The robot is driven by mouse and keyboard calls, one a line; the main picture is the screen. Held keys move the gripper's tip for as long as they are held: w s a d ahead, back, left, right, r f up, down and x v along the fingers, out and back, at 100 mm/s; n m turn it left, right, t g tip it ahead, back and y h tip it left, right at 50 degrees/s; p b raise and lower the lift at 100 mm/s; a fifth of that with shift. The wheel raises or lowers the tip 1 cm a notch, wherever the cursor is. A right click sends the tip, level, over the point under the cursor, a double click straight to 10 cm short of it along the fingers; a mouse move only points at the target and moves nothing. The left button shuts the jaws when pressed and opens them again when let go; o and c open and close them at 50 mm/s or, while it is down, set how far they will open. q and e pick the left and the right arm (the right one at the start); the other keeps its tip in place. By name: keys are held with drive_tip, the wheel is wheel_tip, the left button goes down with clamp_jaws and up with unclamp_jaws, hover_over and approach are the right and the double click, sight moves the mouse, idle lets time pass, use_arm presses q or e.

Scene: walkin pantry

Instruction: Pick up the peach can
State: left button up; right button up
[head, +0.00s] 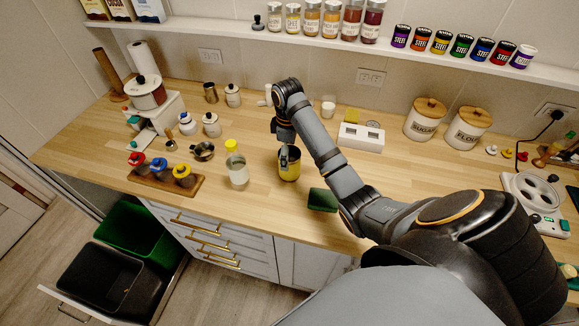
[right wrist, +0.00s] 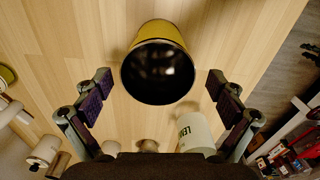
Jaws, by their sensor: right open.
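A yellow can (head: 288,172) stands upright on the wooden counter (head: 330,110); no label on it can be read, so I cannot confirm that it is the peach can. My right gripper (head: 287,152) is above the can. Its two fingers (right wrist: 160,95) are spread wide, one on each side of the can with a gap, and hold nothing. My left gripper is not in view.
A wooden rack (head: 165,184) with colored-lid jars is further left.

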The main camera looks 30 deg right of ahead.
drive_tip(key=shift+w+d+f, duration=0.1)
drive_tip(key=shift+w+f, duration=0.05)
drive_tip(key=shift+f, duration=0.4)
drive_tip(key=shift+w+d+f, duration=0.1)
drive_tip(key=shift+w+f, duration=0.05)
drive_tip(key=shift+f, duration=0.4)
drive_tip(key=f+b, duration=0.2)
drive_tip(key=shift+s+f+b, duration=0.1)
drive_tip(key=shift+s+b, duration=0.3)
wheel_tip(320, 180, down, 2)
drive_tip(key=shift+f, duration=0.1)
drive_tip(key=shift+w+f, duration=0.1)
drive_tip(key=shift+f, duration=0.05)
drive_tip(key=shift+c, duration=1.4)
drive_tip(key=c, duration=0.5)
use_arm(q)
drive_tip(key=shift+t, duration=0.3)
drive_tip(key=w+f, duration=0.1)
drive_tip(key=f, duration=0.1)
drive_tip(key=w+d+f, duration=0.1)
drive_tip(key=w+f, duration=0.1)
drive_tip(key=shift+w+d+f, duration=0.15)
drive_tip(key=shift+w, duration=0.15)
use_arm(e)
drive_tip(key=shift+s, duration=0.2)
drive_tip(key=shift+c, duration=1)
